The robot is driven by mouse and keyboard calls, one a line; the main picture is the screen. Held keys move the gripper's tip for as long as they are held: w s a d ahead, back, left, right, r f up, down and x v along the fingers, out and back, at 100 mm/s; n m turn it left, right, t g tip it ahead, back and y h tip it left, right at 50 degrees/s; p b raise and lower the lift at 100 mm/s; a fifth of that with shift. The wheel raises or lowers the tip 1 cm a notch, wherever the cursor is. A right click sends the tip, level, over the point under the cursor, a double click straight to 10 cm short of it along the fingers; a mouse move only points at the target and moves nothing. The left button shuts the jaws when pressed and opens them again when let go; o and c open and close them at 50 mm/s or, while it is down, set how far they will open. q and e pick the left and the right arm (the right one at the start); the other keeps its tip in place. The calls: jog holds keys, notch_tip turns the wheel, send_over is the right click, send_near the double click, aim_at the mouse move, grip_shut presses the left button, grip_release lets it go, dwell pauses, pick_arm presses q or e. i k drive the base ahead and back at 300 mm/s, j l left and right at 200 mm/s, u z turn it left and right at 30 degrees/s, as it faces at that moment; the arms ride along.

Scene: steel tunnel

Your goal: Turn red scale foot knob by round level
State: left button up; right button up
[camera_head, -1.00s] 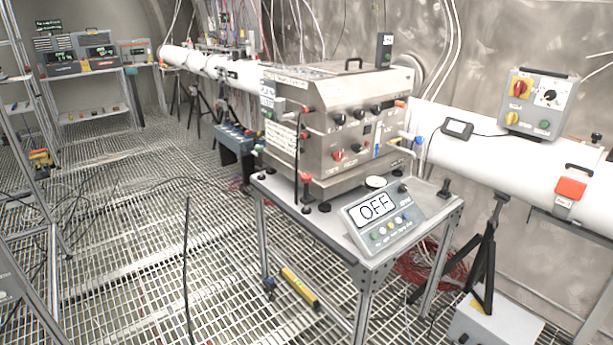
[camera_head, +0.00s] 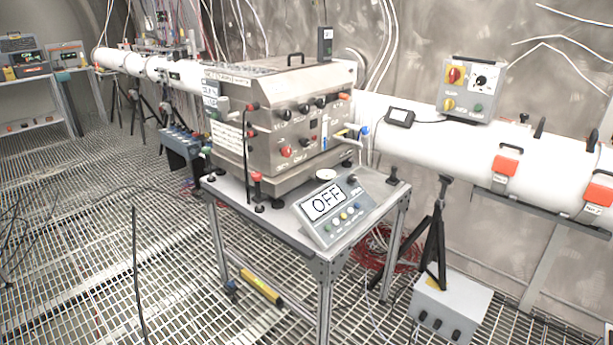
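A steel box-shaped device (camera_head: 290,135) stands on a small metal-framed table (camera_head: 226,188). A small red knob (camera_head: 256,177) sits at the device's lower near corner, above a black foot (camera_head: 260,207). A small pale round disc (camera_head: 326,175), perhaps the round level, lies by the device's base; any bubble is too small to make out. A grey display panel (camera_head: 343,218) reading "OFF" is on the table's front right. Neither of my grippers is in view.
A white pipe (camera_head: 450,146) runs behind the table, carrying a control box (camera_head: 470,90) and red-topped clamps. A black tripod (camera_head: 432,235) and grey box (camera_head: 450,305) stand to the right. The grating floor at left is mostly open, with a dark upright rod (camera_head: 137,270).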

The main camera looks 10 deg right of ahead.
aim_at(255, 176)
jog(key=i+j+u, duration=0.25)
jog(key=i, duration=0.5)
jog(key=i+j+u, duration=0.25)
jog(key=i, duration=0.55)
jog(key=k+l, duration=0.05)
jog(key=l, duration=0.05)
